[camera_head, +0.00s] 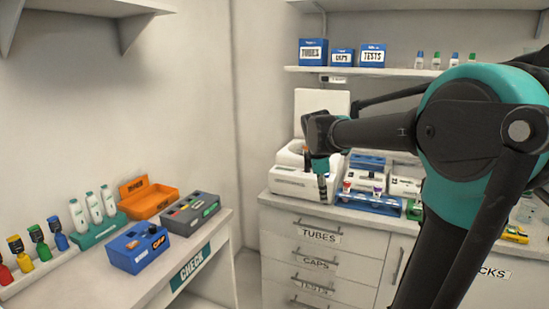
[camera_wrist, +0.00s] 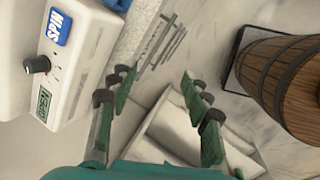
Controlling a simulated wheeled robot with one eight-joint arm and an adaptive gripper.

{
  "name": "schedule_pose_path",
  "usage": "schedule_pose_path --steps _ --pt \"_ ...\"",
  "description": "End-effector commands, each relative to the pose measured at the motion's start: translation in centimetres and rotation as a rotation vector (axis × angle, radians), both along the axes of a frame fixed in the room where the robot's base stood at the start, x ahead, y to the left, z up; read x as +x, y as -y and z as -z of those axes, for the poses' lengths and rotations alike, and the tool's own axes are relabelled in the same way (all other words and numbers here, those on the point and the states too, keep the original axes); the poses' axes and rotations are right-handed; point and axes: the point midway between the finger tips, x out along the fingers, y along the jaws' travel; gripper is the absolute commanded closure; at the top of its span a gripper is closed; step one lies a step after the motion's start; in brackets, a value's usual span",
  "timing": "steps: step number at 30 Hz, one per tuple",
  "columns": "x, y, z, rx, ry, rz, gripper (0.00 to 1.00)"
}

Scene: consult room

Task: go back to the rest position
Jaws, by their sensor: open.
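My gripper (camera_head: 322,187) hangs at the end of my raised arm, in front of the white machine (camera_head: 290,183) at the left end of the drawer counter (camera_head: 285,206). Its fingers point down. In the wrist view my gripper (camera_wrist: 155,80) shows its green and black fingers spread apart, with nothing held between them. A white device with a SPIN label (camera_wrist: 75,65), a black knob and a small display is at the left of that view. Whether the gripper touches anything cannot be told.
A wooden barrel (camera_wrist: 285,80) is at the right in the wrist view, and an open white container (camera_wrist: 180,130) lies below the fingers. A blue rack (camera_head: 370,204) stands right of the gripper. The CHECK table (camera_head: 215,228) at left holds an orange tray (camera_head: 147,200) and bottles.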

Motion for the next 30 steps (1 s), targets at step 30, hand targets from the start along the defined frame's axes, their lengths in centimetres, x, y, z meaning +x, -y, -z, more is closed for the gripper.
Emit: schedule_pose_path --steps 30 --pt "-22.4 3.3 21.2 0.626 0.198 1.408 0.52"
